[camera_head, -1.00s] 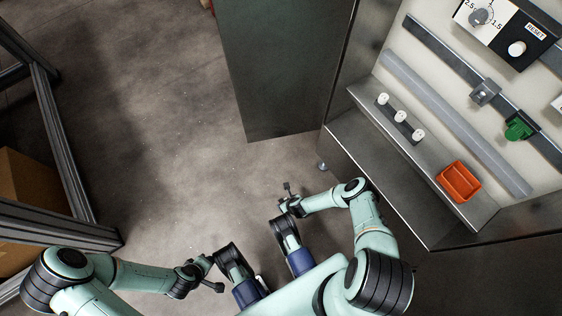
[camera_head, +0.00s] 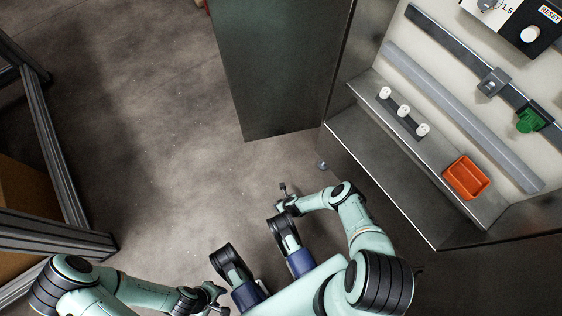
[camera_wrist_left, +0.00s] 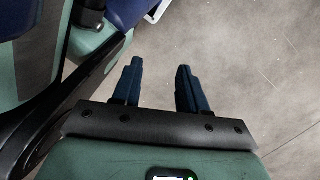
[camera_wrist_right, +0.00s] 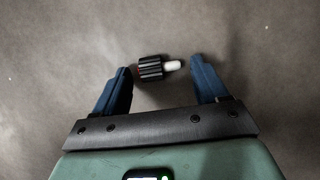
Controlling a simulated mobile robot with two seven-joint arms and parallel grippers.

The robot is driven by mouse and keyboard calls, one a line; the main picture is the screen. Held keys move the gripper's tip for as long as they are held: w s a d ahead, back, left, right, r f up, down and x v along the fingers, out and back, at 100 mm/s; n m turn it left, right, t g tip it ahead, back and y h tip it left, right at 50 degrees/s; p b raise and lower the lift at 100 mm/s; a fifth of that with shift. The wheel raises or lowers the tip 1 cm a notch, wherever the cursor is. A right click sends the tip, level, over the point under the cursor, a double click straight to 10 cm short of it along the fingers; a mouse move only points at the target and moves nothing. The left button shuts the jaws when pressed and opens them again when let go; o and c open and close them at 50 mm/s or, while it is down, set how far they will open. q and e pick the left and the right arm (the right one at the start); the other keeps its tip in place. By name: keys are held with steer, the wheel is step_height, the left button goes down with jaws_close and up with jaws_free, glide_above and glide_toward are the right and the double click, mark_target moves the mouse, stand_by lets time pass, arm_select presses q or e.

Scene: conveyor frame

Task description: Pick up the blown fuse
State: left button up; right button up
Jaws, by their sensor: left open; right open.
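Three white fuses stand in a row on a dark holder on the cabinet's ledge in the head view: a far one (camera_head: 385,93), a middle one (camera_head: 403,110) and a near one (camera_head: 422,130). I cannot tell which is blown. My left gripper (camera_head: 216,297) is low in the head view, far from the fuses; its fingers are open and empty in the left wrist view (camera_wrist_left: 158,82). My right gripper (camera_head: 284,188) is left of the cabinet, over the floor, away from the fuses. In the right wrist view its fingers (camera_wrist_right: 163,80) are open.
An orange bin (camera_head: 466,178) sits on the ledge right of the fuses. A green clip (camera_head: 529,120) and a grey block (camera_head: 492,82) are on the panel rail. An open cabinet door (camera_head: 285,70) stands left. A dark ribbed piece with a white end (camera_wrist_right: 155,68) shows beyond my right fingers.

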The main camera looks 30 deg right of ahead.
steer(key=c, duration=1.2)
arm_select(q)
steer(key=shift+w, duration=0.15)
arm_select(e)
steer(key=shift+o, duration=0.2)
steer(key=shift+r, duration=0.1)
arm_select(q)
steer(key=w+d+r+t+p, duration=0.2)
steer(key=w+r+t+p, duration=0.3)
steer(key=w+r, duration=0.5)
steer(key=shift+m+g+h, duration=0.3)
steer(key=shift+m+g, duration=0.3)
steer(key=shift+g, duration=0.3)
steer(key=shift+s+d+r+p, duration=1.2)
steer(key=shift+s+r+p, duration=0.2)
steer(key=shift+p, duration=1.05)
arm_select(e)
step_height(320, 180, up, 20)
arm_select(q)
steer(key=shift+s, duration=0.1)
arm_select(e)
steer(key=shift+s+a, duration=0.1)
